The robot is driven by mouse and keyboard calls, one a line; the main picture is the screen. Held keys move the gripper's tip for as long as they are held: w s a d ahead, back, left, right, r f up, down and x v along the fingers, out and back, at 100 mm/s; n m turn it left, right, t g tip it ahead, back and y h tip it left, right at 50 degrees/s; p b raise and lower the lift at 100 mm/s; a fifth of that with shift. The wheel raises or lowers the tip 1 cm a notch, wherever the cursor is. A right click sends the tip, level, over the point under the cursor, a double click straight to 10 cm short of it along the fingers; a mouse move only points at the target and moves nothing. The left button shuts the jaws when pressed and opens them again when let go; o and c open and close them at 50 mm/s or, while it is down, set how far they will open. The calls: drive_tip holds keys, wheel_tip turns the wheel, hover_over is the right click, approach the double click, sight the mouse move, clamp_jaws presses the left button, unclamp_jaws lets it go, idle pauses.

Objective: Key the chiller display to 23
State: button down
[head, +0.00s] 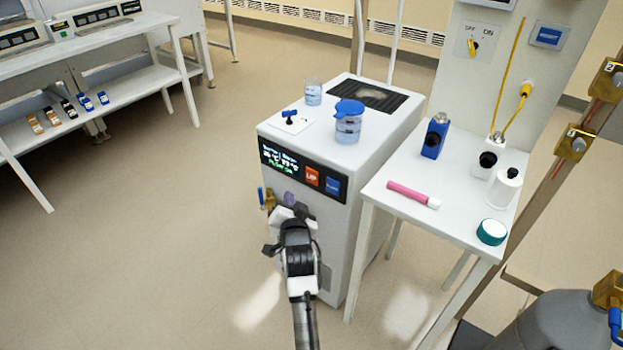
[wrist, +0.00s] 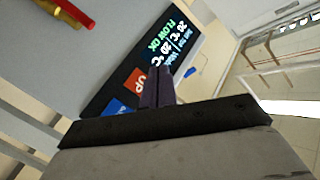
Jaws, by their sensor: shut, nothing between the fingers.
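The chiller (head: 380,150) is a white box with a black front panel. Its display (head: 281,160) shows lit white text above green text; in the wrist view the display (wrist: 172,42) appears rotated, with two readings that look like 20 °C and a green FLOW OK. An orange UP button (head: 312,177) sits right of the display, with a blue button (head: 333,185) beyond it. Both the UP button (wrist: 135,84) and blue button (wrist: 118,106) show in the wrist view. My gripper (head: 290,199) is shut and empty, just below the panel; its fingertips (wrist: 157,74) partly overlap the panel.
A brass valve with a blue handle (head: 268,199) stands out left of my gripper. A blue-lidded jar (head: 348,124) and a beaker (head: 313,93) stand on the chiller. A side table (head: 450,206) at right holds bottles and a pink tube.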

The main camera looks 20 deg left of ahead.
sight(307, 175)
drive_tip(key=w+d+b, duration=0.1)
drive_tip(key=w+d, duration=0.1)
drive_tip(key=w, duration=0.4)
drive_tip(key=shift+w+d+b, duration=0.15)
drive_tip(key=shift+b, duration=0.25)
idle(1.7)
drive_tip(key=shift+w+d, duration=0.15)
drive_tip(key=shift+w, duration=0.25)
drive_tip(key=shift+w+d, duration=0.1)
drive_tip(key=shift+w, duration=0.25)
idle(0.5)
drive_tip(key=shift+s, duration=0.1)
drive_tip(key=shift+s+a+p, duration=0.25)
drive_tip(key=shift+s+p, duration=0.05)
drive_tip(key=shift+s, duration=0.4)
drive_tip(key=shift+s+a+p, duration=0.3)
drive_tip(key=shift+s+p, duration=0.1)
drive_tip(key=shift+s, duration=0.4)
drive_tip(key=shift+s+a+p, duration=0.25)
drive_tip(key=shift+s+p, duration=0.2)
drive_tip(key=shift+s, duration=0.3)
drive_tip(key=shift+s+a+p, duration=0.3)
drive_tip(key=shift+s+p, duration=0.1)
drive_tip(key=shift+s, duration=0.4)
idle(0.9)
